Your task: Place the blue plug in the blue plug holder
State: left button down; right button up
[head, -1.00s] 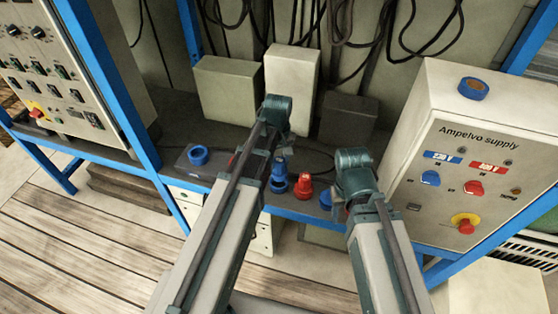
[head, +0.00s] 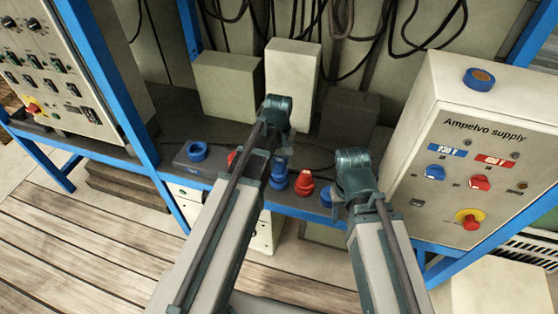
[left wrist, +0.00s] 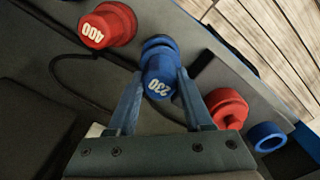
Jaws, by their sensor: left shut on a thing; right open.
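The blue plug (left wrist: 158,75), marked 230, is between the two fingers of my left gripper (left wrist: 154,88) in the left wrist view. The fingers are shut on its sides. In the head view the plug (head: 279,181) shows just right of my left forearm, below the left gripper (head: 279,168). I cannot tell whether it is clear of the shelf. A blue ring (head: 197,151), apparently the blue plug holder, sits on a dark block left of my left arm; it also shows in the left wrist view (left wrist: 266,137), looking empty. My right gripper (head: 342,208) is open, partly hidden by its wrist.
A red plug (left wrist: 107,25) marked 400 stands beside the blue plug, also in the head view (head: 304,183). A red round piece (left wrist: 227,108) is on the block beside the blue ring. Another blue object (head: 326,196) is near my right gripper. The supply box (head: 458,160) stands right.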

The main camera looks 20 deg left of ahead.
pick_arm(q)
jog(key=shift+f+b, duration=1.4)
jog(key=shift+b, duration=0.05)
dwell(0.9)
jog(key=shift+c, duration=1.1)
grip_release()
jog(key=shift+o, duration=0.2)
jog(key=shift+o, duration=0.9)
notch_tip(320, 180, up, 8)
jog(key=p, duration=0.7)
jog(key=shift+f+p, duration=0.15)
jog(key=shift+p, duration=0.2)
